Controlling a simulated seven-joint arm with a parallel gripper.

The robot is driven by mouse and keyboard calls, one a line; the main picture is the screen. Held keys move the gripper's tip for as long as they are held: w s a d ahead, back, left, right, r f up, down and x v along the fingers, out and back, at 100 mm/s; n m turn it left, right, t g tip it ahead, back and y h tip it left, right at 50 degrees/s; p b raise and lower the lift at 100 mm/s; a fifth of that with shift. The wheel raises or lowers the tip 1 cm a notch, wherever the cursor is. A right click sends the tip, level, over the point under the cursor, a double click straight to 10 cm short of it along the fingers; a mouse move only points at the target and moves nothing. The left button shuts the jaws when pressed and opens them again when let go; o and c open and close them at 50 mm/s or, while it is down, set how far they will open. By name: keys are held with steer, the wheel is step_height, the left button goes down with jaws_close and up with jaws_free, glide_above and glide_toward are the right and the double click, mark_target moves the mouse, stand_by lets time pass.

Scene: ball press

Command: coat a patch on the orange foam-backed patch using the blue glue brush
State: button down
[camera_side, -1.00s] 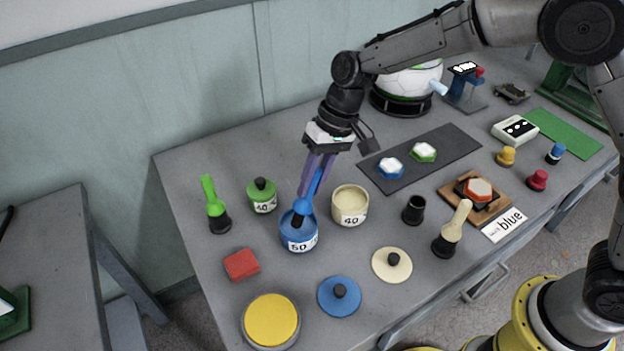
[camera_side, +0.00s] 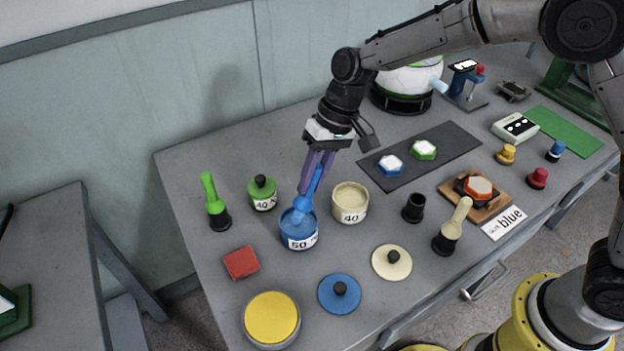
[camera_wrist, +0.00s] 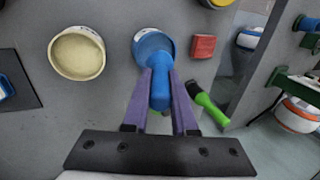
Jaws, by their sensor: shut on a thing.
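My gripper (camera_side: 317,170) is shut on the blue glue brush (camera_side: 304,204), whose head is down inside the open blue glue pot (camera_side: 299,235) labelled 50. The bristles are hidden in the pot. In the wrist view the brush (camera_wrist: 159,88) stands between the purple fingers (camera_wrist: 160,90), over the blue pot (camera_wrist: 154,42). The orange foam-backed patch (camera_side: 479,187), with a pale hexagon top, sits on a wooden holder (camera_side: 452,190) at the right.
An open cream pot (camera_side: 350,204) marked 40 and a closed green pot (camera_side: 262,193) flank the blue pot. A green brush (camera_side: 213,202) and a cream brush (camera_side: 452,228) stand upright. A blue lid (camera_side: 340,294), cream lid (camera_side: 392,263) and red block (camera_side: 242,263) lie in front.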

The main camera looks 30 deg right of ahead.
steer(key=shift+r, duration=3.25)
